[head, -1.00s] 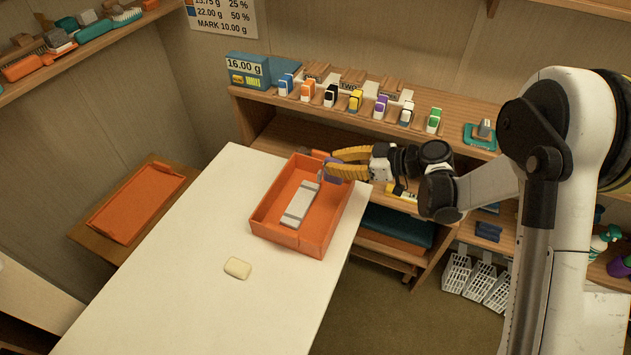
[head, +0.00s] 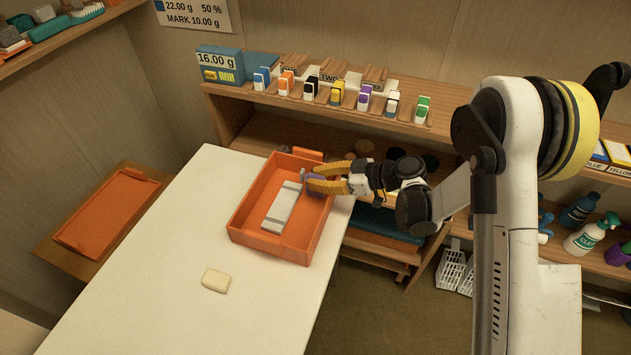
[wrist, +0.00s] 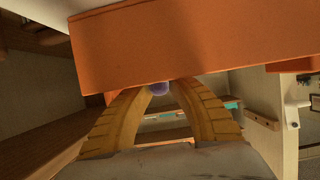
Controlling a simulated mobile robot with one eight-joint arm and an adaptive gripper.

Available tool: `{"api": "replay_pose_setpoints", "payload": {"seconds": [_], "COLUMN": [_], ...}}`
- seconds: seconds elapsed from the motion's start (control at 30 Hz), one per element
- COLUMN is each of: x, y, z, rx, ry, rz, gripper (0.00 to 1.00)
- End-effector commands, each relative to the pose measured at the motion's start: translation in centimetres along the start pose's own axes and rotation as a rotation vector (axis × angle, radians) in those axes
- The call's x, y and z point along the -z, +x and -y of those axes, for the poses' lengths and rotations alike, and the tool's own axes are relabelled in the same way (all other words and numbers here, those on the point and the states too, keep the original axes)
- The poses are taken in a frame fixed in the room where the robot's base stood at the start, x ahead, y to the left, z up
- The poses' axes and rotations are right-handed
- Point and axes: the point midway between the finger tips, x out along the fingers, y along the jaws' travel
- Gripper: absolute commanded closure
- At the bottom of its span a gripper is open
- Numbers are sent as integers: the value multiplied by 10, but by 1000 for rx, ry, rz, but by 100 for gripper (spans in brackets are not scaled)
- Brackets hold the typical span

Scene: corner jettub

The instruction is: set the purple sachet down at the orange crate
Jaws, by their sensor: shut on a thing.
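The orange crate (head: 300,244) stands on the white table, with a pale grey bar-like piece (head: 284,207) inside it. My gripper (head: 312,182) is at the crate's right wall, its yellow fingers pointing left. It is shut on the purple sachet (head: 316,185), which is mostly hidden by the fingers. In the wrist view a small rounded part of the purple sachet (wrist: 160,89) shows between the fingertips. The crate's orange wall (wrist: 180,45) fills the top of that view, close by the fingertips. I cannot tell whether the sachet touches the crate.
A cream block (head: 215,281) lies on the white table (head: 150,260) in front of the crate. An orange tray (head: 108,212) lies on a wooden surface at the left. A shelf (head: 330,105) with several coloured blocks and a blue scale (head: 220,66) stands behind.

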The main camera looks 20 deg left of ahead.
Motion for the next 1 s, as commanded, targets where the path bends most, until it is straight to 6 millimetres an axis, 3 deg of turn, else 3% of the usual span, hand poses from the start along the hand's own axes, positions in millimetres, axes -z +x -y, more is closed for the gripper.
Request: {"api": "replay_pose_setpoints", "payload": {"seconds": [0.3,0.33,0.37,0.73,0.87,1.0], "x": [-2,-1,-1,3,4,6], "y": [1,0,0,-1,-21,-54], "z": [0,0,0,0,-1,-1], "rx": [0,0,0,0,-3,-4], "ry": [0,0,0,0,2,2], "rz": [0,0,0,0,0,-1], "gripper": [100,71,62,61,61,61]}}
